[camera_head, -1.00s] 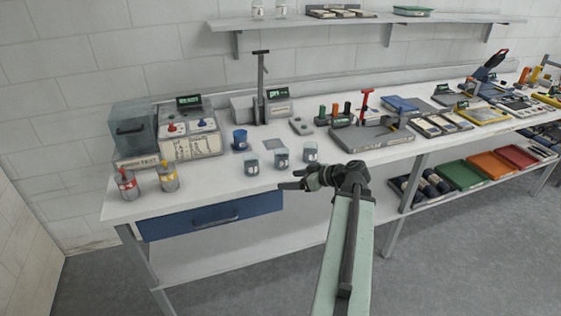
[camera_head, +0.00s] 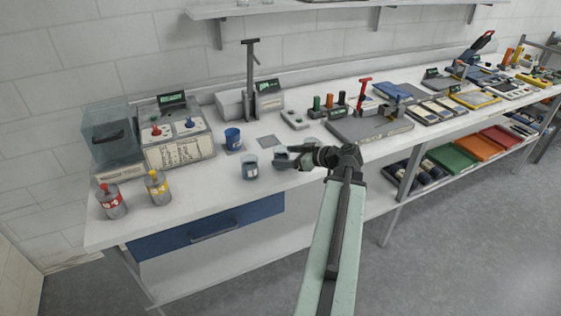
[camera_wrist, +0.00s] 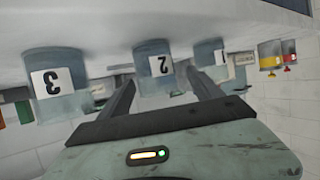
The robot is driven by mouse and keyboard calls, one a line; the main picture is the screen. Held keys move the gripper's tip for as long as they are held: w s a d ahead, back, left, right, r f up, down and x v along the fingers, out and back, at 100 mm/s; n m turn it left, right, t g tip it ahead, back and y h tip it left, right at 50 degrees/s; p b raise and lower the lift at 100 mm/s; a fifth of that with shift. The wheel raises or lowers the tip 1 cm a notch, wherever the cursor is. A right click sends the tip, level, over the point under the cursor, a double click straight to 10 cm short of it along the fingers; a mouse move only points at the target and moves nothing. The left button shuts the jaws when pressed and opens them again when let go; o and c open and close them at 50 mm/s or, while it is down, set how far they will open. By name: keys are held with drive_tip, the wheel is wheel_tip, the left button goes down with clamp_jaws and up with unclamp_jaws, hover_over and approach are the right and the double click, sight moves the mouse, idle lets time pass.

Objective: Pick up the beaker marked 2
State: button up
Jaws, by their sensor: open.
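The beaker marked 2 (camera_wrist: 160,65) is the middle one of three clear beakers in the upside-down wrist view, its black 2 on a white label. In the head view, that middle beaker (camera_head: 280,161) stands on the bench, partly hidden by my gripper. My gripper (camera_wrist: 160,78) is open and empty. Its fingers point at the beaker marked 2, which shows between their tips; I cannot tell whether they reach around it. The beaker marked 3 (camera_wrist: 55,82) is left of it in the wrist view, and the beaker marked 1 (camera_wrist: 212,55) is right, partly behind a finger.
A blue cup (camera_head: 233,139) stands behind the beakers. Red-topped (camera_head: 111,200) and yellow-topped (camera_head: 158,188) bottles stand at the bench's left front. A stand with a tall post (camera_head: 250,85) is at the back. The white bench top (camera_head: 205,195) is clear left of the beakers.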

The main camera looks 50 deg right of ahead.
sight(276, 155)
drive_tip(key=x, duration=0.2)
drive_tip(key=b+x, duration=0.1)
drive_tip(key=x, duration=0.1)
drive_tip(key=b+x, duration=0.1)
drive_tip(key=x, duration=0.1)
drive_tip(key=shift+s+d+f, duration=0.1)
drive_tip(key=shift+d, duration=0.2)
clamp_jaws()
